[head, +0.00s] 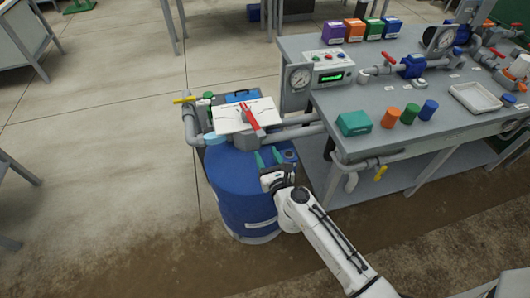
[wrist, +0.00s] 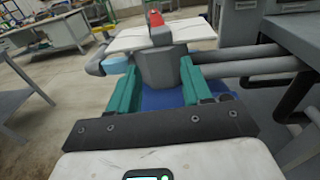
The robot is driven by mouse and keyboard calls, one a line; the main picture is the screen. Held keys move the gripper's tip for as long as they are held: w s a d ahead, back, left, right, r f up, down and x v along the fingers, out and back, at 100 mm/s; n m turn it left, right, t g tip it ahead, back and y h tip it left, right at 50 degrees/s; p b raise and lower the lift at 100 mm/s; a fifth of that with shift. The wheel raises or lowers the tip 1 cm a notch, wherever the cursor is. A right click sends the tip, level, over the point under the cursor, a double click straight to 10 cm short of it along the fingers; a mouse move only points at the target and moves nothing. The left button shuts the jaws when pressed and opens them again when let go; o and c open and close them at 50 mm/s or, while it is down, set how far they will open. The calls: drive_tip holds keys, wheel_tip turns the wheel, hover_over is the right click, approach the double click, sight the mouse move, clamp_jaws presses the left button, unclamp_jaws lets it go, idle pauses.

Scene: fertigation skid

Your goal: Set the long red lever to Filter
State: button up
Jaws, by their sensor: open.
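The long red lever (head: 251,118) sits on a white plate (head: 232,117) above the blue drum (head: 240,190) in the head view. It lies aslant, its near end toward lower right. In the wrist view the red lever (wrist: 157,27) shows end-on beyond the fingers, above the near edge of the white plate (wrist: 188,31). My gripper (head: 270,158) is open and empty, with green fingers, just short of the lever and apart from it. In the wrist view the gripper (wrist: 160,82) has a grey valve body (wrist: 158,67) beyond and between its fingers. Lettering on the plate is too small to read.
Grey pipes (head: 297,132) run right from the valve to the workbench (head: 440,125). A yellow-handled valve (head: 184,100) is left of the plate. A teal box (head: 353,123) and coloured cups stand on the bench's near edge.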

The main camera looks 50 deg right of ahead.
drive_tip(key=shift+v, duration=1.3)
drive_tip(key=shift+s+f, duration=0.1)
drive_tip(key=shift+s, duration=0.05)
drive_tip(key=b+v, duration=0.2)
drive_tip(key=v, duration=0.8)
drive_tip(key=shift+s+a+b, duration=0.2)
drive_tip(key=shift+s+b, duration=0.05)
drive_tip(key=shift+b, duration=0.15)
